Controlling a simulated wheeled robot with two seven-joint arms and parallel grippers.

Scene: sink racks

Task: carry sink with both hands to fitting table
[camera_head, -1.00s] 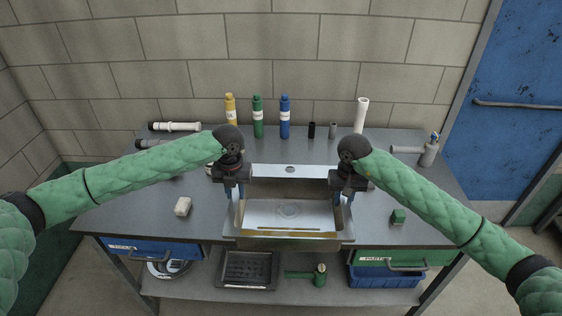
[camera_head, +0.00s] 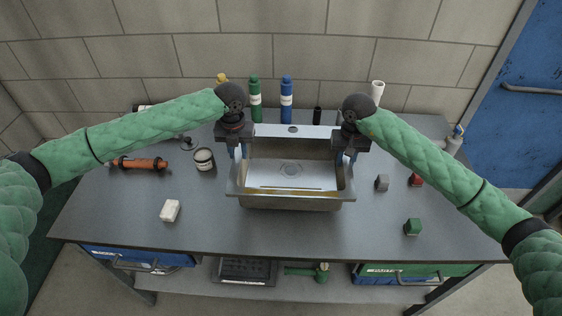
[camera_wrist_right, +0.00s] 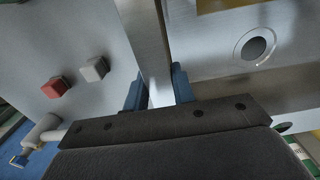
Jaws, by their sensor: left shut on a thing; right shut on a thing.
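The steel sink (camera_head: 292,204) is a rectangular basin with a drain hole in its floor and a flat back ledge. It is upright and level over the grey table (camera_head: 230,232); I cannot tell whether its underside touches the top. My left gripper (camera_head: 237,153) is shut on the sink's left rim. My right gripper (camera_head: 346,156) is shut on its right rim. In the right wrist view the blue fingers of the right gripper (camera_wrist_right: 157,92) straddle the rim, and the sink's drain (camera_wrist_right: 255,47) shows to the right.
Green (camera_head: 255,100) and blue (camera_head: 286,98) bottles stand behind the sink. On the left are an orange tool (camera_head: 140,163), a tin (camera_head: 204,159) and a white block (camera_head: 170,211). On the right are a grey block (camera_head: 382,183) and a green block (camera_head: 412,227).

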